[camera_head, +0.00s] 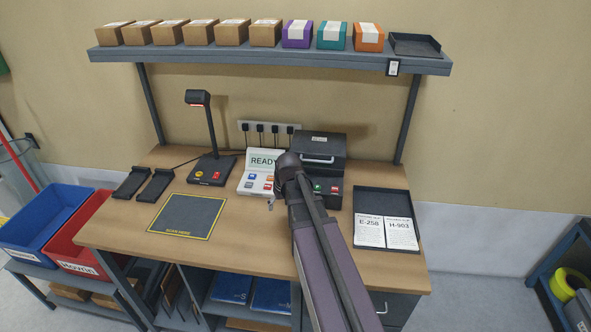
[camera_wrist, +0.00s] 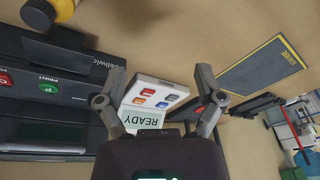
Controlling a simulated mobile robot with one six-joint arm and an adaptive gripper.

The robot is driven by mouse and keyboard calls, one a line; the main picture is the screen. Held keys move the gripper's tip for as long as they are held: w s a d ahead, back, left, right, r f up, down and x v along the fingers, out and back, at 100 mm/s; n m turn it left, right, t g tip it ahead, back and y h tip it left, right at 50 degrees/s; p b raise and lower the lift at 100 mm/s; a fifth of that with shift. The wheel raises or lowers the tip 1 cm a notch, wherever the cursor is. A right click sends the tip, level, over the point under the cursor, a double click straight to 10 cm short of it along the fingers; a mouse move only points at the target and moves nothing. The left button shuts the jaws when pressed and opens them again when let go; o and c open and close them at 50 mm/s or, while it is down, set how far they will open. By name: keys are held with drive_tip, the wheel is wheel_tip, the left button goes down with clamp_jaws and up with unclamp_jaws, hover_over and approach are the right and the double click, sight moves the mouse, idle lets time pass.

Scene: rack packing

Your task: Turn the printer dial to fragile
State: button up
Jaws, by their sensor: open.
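The black printer (camera_head: 318,148) stands at the back right of the desk, partly behind my arm. In the wrist view the printer (camera_wrist: 60,125) fills the left side, with a red and a green button. I cannot make out the dial's setting; a dark rounded part (camera_wrist: 45,12) at the top left edge may be a knob, but I cannot tell. My gripper (camera_wrist: 160,72) is open and empty, its fingers apart over the white READY panel (camera_wrist: 155,98).
A scanner stand (camera_head: 211,168) and a framed scan mat (camera_head: 187,215) are on the left. A black tray (camera_head: 383,200) with two labelled slips is on the right. Boxes line the shelf (camera_head: 270,62) above. Blue (camera_head: 45,225) and red (camera_head: 78,248) bins stand left. Front desk centre is clear.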

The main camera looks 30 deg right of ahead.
drive_tip(key=w+d+r+t+p, duration=0.2)
drive_tip(key=w+d+r+p, duration=0.4)
drive_tip(key=d+r, duration=0.3)
drive_tip(key=w+d, duration=0.1)
drive_tip(key=d, duration=0.3)
drive_tip(key=shift+w+r+p, duration=0.15)
drive_tip(key=shift+w+p, duration=0.25)
drive_tip(key=shift+a, duration=0.1)
drive_tip(key=b+x, duration=1.2)
drive_tip(key=x, duration=0.1)
drive_tip(key=shift+w+f+b, duration=0.15)
drive_tip(key=shift+f+b, duration=0.25)
